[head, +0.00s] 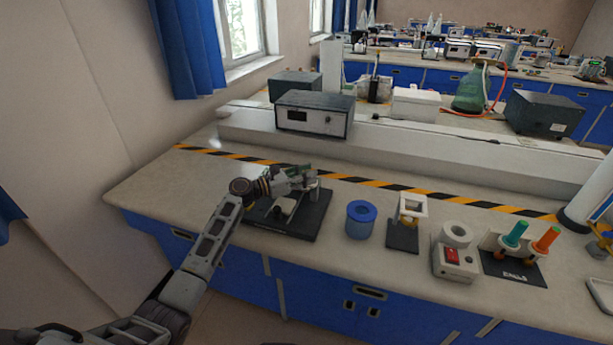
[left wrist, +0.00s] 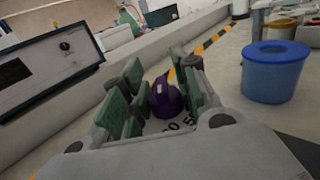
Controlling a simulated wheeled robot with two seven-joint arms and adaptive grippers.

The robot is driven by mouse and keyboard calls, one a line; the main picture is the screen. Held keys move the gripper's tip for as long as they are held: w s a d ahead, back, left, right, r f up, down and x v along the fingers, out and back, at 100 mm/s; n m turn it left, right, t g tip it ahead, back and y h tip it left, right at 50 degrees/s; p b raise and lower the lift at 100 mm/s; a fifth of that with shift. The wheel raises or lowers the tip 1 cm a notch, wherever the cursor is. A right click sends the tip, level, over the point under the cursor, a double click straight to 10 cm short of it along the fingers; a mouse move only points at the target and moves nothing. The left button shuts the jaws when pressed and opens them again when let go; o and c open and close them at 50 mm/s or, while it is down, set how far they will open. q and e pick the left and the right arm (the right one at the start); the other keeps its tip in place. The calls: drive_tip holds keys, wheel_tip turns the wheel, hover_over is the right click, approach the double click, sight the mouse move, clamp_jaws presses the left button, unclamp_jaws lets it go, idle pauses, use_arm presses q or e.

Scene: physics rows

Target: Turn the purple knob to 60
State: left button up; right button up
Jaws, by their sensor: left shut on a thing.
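The purple knob (left wrist: 166,98) sits between the green-padded fingers of my left gripper (left wrist: 158,100) in the left wrist view. The gripper is shut on it. White dial markings with dark numerals (left wrist: 180,126) show just below the knob, partly covered by the fingers; I cannot read which value the knob points at. In the head view my left gripper (head: 308,178) is over a device on a black base plate (head: 306,222) at the left of the bench, and it hides the knob there. My right gripper is not in view.
A blue-rimmed tub (head: 361,220) stands right of the base plate; it also shows in the left wrist view (left wrist: 271,76). Further right are a small stand (head: 404,236), a white device with a red switch (head: 455,262) and a tube holder (head: 512,268). A dark instrument box (head: 314,114) stands behind.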

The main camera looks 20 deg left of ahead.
use_arm(q)
drive_tip(key=o, duration=1)
drive_tip(key=shift+v, duration=6)
drive_tip(key=shift+s, duration=0.15)
